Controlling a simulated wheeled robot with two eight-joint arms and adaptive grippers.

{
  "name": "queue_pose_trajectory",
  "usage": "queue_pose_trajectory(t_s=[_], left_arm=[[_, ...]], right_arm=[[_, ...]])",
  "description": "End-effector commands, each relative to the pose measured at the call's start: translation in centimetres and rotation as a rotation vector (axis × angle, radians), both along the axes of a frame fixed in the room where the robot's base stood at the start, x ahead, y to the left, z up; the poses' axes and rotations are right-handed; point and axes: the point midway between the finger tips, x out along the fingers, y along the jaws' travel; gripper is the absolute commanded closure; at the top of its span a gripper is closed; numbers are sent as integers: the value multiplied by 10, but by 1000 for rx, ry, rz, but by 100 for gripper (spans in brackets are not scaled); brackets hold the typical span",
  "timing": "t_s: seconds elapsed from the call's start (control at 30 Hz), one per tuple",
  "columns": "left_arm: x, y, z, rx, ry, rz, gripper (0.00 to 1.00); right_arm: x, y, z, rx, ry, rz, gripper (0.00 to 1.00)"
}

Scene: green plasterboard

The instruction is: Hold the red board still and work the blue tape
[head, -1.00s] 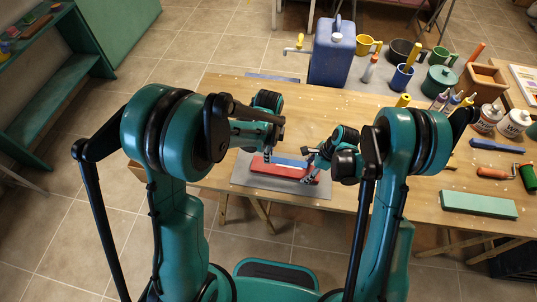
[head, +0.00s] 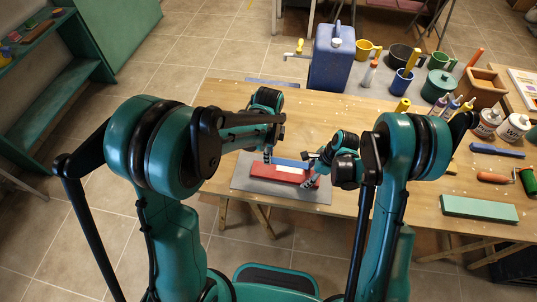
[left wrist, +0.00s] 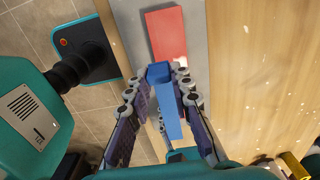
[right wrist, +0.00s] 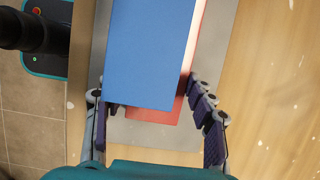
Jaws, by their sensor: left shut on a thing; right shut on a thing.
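The red board (head: 264,171) lies on the grey mat (head: 240,184). My right gripper (head: 311,171) is shut on the board's right end; its fingers flank the end in the right wrist view (right wrist: 146,94). My left gripper (head: 268,156) is shut on the left end of the blue tape (head: 291,163), seen between its fingers in the left wrist view (left wrist: 171,122). The tape's left part appears raised off the board, with a white strip (head: 288,169) showing on the board. In the right wrist view the tape (right wrist: 152,50) hides much of the board.
The wooden table (head: 350,112) has bare room behind and right of the mat. A blue canister (head: 332,62), mugs, bottles and a green pot (head: 438,85) stand farther back and right. A green block (head: 478,207) lies at the front right.

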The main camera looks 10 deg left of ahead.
Motion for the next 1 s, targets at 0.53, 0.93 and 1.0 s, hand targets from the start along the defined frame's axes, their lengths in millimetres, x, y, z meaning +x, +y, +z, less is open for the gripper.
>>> queue_pose_trajectory(t_s=[0.53,0.93,1.0], left_arm=[[0,0,0,0,0,0,100],[0,0,0,0,0,0,100],[0,0,0,0,0,0,100]], right_arm=[[0,0,0,0,0,0,20],[0,-7,18,0,0,-2,20],[-1,-11,31,0,0,-1,20]])
